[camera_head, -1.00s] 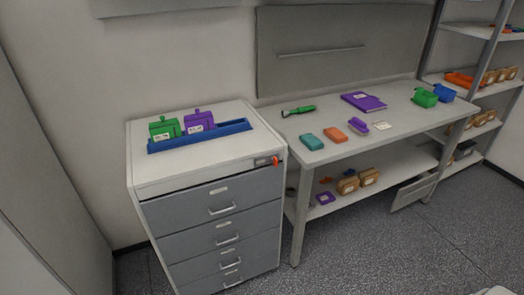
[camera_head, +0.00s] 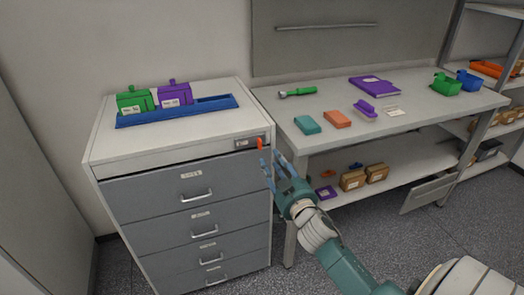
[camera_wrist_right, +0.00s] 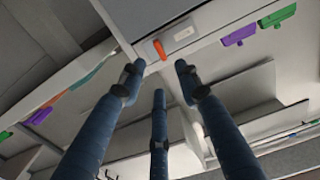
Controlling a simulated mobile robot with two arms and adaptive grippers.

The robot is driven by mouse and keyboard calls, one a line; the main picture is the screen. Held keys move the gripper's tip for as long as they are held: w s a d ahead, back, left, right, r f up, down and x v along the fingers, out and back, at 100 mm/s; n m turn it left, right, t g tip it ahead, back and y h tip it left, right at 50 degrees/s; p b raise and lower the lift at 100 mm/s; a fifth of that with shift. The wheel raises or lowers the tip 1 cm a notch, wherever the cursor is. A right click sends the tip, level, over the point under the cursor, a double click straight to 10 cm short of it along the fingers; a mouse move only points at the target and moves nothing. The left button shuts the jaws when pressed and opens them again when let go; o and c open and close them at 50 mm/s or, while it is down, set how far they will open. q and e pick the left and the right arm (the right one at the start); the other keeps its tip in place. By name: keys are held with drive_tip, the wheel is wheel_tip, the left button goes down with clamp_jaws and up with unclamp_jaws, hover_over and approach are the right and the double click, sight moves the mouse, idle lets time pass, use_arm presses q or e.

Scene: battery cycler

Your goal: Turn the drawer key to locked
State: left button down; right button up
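The orange drawer key (camera_head: 260,143) sits in a small lock plate (camera_head: 246,143) at the upper right of the grey drawer cabinet's front (camera_head: 148,208). In the right wrist view the key (camera_wrist_right: 160,49) is beside its pale plate (camera_wrist_right: 183,34), between the spread fingertips. My right gripper (camera_head: 274,166) is just below and right of the key, fingers apart and empty. The same gripper (camera_wrist_right: 157,78) shows three dark blue fingers in the wrist view. No contact with the key is clear. My left gripper is not in view.
A blue rack (camera_head: 215,107) with a green and a purple block stands on the cabinet. The table (camera_head: 290,140) at right holds a green-handled tool (camera_head: 298,91), teal and orange blocks, a purple book (camera_head: 370,85) and bins. Its near edge is close to my right arm.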

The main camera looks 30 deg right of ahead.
sight(259, 144)
drive_tip(key=x, duration=1)
drive_tip(key=shift+w+p, duration=0.15)
drive_tip(key=shift+p, duration=0.3)
clamp_jaws()
